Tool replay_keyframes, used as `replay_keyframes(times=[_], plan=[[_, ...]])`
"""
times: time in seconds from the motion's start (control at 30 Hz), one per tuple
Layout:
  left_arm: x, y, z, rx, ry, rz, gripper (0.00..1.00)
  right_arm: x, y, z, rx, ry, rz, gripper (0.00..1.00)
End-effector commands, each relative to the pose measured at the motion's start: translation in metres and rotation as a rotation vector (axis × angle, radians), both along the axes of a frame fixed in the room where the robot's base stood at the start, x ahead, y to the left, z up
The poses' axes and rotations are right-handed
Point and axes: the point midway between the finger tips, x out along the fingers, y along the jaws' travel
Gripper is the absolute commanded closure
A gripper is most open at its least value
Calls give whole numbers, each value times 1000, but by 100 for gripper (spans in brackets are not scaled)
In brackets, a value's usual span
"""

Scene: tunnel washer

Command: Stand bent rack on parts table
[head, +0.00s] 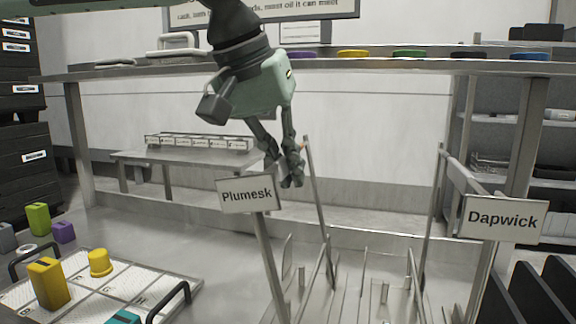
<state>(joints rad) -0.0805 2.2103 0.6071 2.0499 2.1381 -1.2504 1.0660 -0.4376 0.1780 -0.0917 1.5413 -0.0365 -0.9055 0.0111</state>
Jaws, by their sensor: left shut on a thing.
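My left gripper (290,180) comes down from the top centre, behind the top edge of the "Plumesk" sign (248,194). Its fingers are closed beside the upper part of a slanted metal upright (319,215) of a metal rack. The grip point is partly hidden by the fingers. The rack's lower part, with thin upright dividers (384,292), runs off the bottom edge; I cannot tell which part is bent. A low grey table (130,158) stands at the back left, with a row of labelled small boxes (198,142) on it. My right gripper is not in view.
A "Dapwick" sign (502,219) stands at the right, near dark slotted holders (540,296). A tray (185,276) with yellow blocks (48,284) and black handles lies at lower left. A long high shelf (400,66) crosses the back. Black drawers stand at far left.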

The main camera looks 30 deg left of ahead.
Motion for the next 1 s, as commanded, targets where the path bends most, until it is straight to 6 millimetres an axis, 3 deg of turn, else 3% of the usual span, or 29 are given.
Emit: replay_keyframes(times=[0.3, 0.33, 0.5, 0.8, 1.0], plan=[[1, -1, -1, -3, -8, 0, 100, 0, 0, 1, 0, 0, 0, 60], [1, -1, -1, -3, -8, 0, 90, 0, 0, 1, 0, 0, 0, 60], [1, 0, -2, -2, -5, 0, 69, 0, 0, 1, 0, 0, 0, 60], [-1, 0, -5, 1, 6, 0, 69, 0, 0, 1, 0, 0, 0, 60], [-9, 3, 17, 0, -2, 1, 69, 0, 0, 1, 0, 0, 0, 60]])
